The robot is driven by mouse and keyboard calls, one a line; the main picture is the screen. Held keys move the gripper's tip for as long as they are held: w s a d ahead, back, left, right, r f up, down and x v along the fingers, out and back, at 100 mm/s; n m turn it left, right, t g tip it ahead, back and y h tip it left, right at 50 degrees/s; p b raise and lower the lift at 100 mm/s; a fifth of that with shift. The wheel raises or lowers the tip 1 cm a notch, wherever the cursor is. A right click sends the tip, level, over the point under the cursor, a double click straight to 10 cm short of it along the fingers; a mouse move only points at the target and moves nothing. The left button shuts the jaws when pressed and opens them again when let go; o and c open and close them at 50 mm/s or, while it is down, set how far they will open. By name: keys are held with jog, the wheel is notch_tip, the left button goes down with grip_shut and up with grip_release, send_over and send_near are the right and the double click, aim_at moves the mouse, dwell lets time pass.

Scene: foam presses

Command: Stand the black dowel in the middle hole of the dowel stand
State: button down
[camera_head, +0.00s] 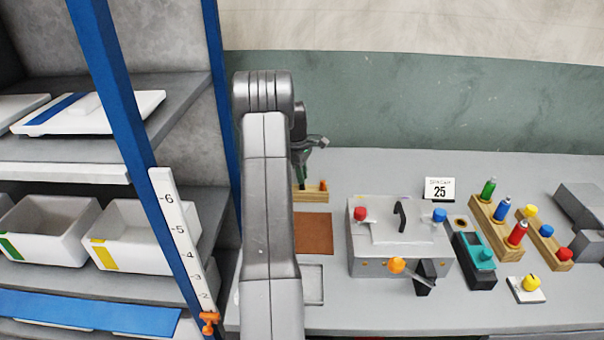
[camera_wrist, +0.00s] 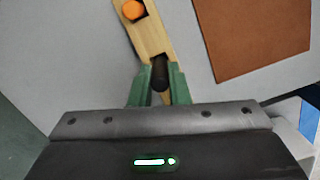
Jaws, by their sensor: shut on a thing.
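The dowel stand (camera_wrist: 151,36) is a light wooden block with an orange dowel (camera_wrist: 133,10) in its far end in the wrist view. My gripper (camera_wrist: 160,78) has green fingers shut on the black dowel (camera_wrist: 160,77), over the middle part of the stand. A dark square patch shows just beyond the black dowel; I cannot tell how far the dowel is in the hole. The gripper hides the near end of the stand. In the head view the stand (camera_head: 312,193) is partly hidden behind my arm, and the black dowel cannot be made out.
A brown mat (camera_head: 314,233) lies in front of the stand. A grey press box (camera_head: 372,262) stands to its right, with wooden racks of coloured pegs (camera_head: 498,222) farther right. A blue-posted shelf (camera_head: 120,95) is at left.

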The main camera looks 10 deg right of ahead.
aim_at(303, 190)
jog(key=shift+f+b, duration=0.8)
jog(key=shift+f, duration=0.7)
jog(key=c, duration=1.3)
grip_release()
notch_tip(303, 190, up, 14)
jog(key=a+b, duration=0.1)
jog(key=shift+w+a, duration=0.2)
jog(key=shift+w, duration=0.2)
jog(key=shift+f, duration=0.2)
jog(key=f, duration=0.4)
jog(key=d+f, duration=0.1)
jog(key=f, duration=0.4)
jog(key=s+f+p, duration=0.1)
jog(key=f, duration=0.3)
jog(key=shift+d+f, duration=0.2)
jog(key=shift+f, duration=0.15)
jog(key=shift+w+r, duration=0.1)
jog(key=shift+r, duration=0.2)
